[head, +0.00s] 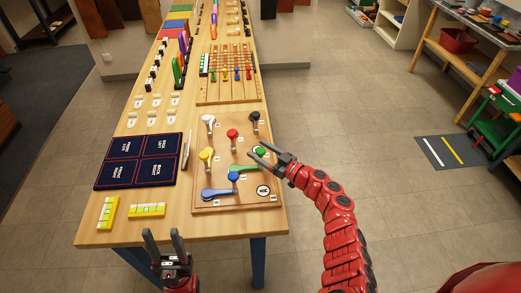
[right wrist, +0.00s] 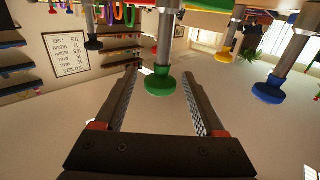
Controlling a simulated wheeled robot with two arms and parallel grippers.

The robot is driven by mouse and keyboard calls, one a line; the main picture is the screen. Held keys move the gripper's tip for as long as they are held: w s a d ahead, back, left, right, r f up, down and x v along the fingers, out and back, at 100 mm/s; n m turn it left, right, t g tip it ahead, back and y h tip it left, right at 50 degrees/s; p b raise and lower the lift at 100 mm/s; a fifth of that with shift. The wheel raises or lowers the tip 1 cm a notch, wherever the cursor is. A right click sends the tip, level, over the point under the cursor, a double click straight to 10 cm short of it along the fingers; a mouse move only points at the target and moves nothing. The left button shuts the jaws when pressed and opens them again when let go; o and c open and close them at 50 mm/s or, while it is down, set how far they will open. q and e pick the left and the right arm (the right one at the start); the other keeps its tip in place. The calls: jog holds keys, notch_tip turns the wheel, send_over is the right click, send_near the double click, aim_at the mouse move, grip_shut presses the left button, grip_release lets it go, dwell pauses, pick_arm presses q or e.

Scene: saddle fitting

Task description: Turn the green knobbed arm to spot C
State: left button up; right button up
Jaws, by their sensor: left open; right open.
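The green knob (head: 261,151) stands on a post at the right of a wooden board (head: 270,205). A green bar (head: 246,168) lies low beside it, toward the blue knob. My right gripper (head: 256,149) is open, its fingers reaching in from the right on either side of the green knob. In the right wrist view the green knob (right wrist: 160,84) shows between the open fingertips (right wrist: 160,74); contact cannot be told. My left gripper (head: 162,234) is open and empty at the table's front edge. The spot letters are too small to read surely.
Other knobbed arms on the board are white (head: 208,119), red (head: 232,133), black (head: 255,116), yellow (head: 206,154) and blue (head: 233,176). A dark four-panel mat (head: 140,160) lies to the left. A peg board (head: 230,92) stands behind.

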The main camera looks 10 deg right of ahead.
grip_shut()
dwell(0.4)
jog(key=shift+r, duration=0.1)
dwell(1.0)
